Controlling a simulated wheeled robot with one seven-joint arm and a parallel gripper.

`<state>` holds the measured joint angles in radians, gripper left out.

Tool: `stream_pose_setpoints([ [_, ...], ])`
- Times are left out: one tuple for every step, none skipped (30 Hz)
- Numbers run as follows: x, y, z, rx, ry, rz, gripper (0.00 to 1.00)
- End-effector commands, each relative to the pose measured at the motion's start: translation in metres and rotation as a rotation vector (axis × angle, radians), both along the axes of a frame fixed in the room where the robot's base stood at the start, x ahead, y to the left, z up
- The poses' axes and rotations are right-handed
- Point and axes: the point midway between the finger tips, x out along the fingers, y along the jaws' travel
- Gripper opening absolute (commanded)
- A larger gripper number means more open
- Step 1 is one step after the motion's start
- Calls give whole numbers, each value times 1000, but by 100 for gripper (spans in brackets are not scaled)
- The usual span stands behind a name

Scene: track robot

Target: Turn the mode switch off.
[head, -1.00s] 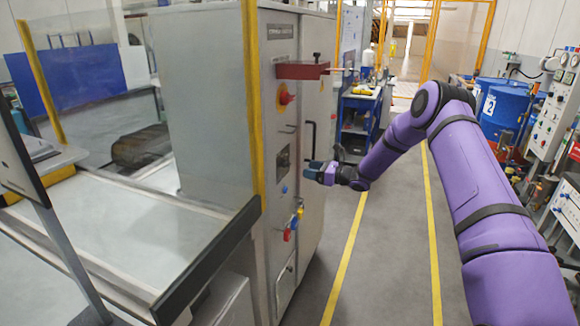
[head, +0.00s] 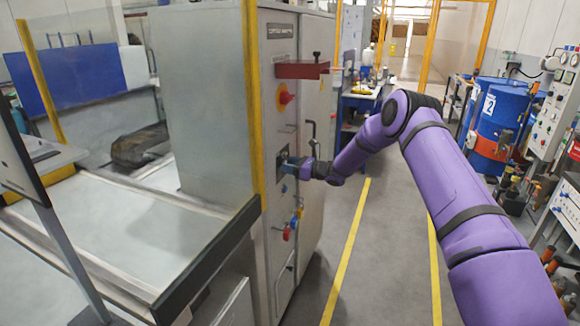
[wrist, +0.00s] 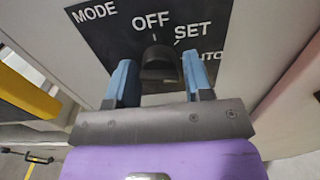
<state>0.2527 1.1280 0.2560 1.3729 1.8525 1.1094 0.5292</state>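The mode switch is a dark knob (wrist: 160,66) on a black plate (wrist: 98,38) marked MODE, OFF, SET and AUTO in the wrist view. In the head view the plate (head: 280,156) is on the front of the grey cabinet, partly hidden by my gripper (head: 287,163). In the wrist view my gripper (wrist: 158,58) has one blue finger on each side of the knob, with a gap visible beside it. The fingers are apart and not clamped on it. White marks lead to OFF and SET; I cannot tell exactly which one the knob points to.
On the cabinet, a red emergency knob (head: 285,97) and a red bracket (head: 302,70) are above the switch. A black handle (head: 314,135) is to its right, and small coloured knobs (head: 288,232) are below. The aisle floor (head: 385,270) is clear.

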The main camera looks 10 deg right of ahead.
Motion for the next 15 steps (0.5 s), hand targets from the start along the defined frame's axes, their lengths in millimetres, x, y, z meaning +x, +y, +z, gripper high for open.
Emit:
stream_pose_setpoints([
  [0, 0, 0, 0, 0, 0, 35],
  [0, 0, 0, 0, 0, 0, 28],
  [0, 0, 0, 0, 0, 0, 19],
  [0, 0, 0, 0, 0, 0, 15],
  [0, 0, 0, 0, 0, 0, 15],
  [0, 0, 0, 0, 0, 0, 15],
  [0, 0, 0, -1, -1, 0, 15],
  [0, 0, 0, -1, -2, 0, 15],
  [0, 0, 0, -3, -4, 0, 15],
  [0, 0, 0, -5, -7, 0, 15],
  [0, 0, 0, -8, -11, 0, 15],
  [0, 0, 0, -12, -17, -1, 15],
  [0, -1, 0, -17, -23, -1, 15],
  [0, -1, 0, -23, -32, -1, 15],
  [0, -1, 0, -31, -43, -1, 15],
])
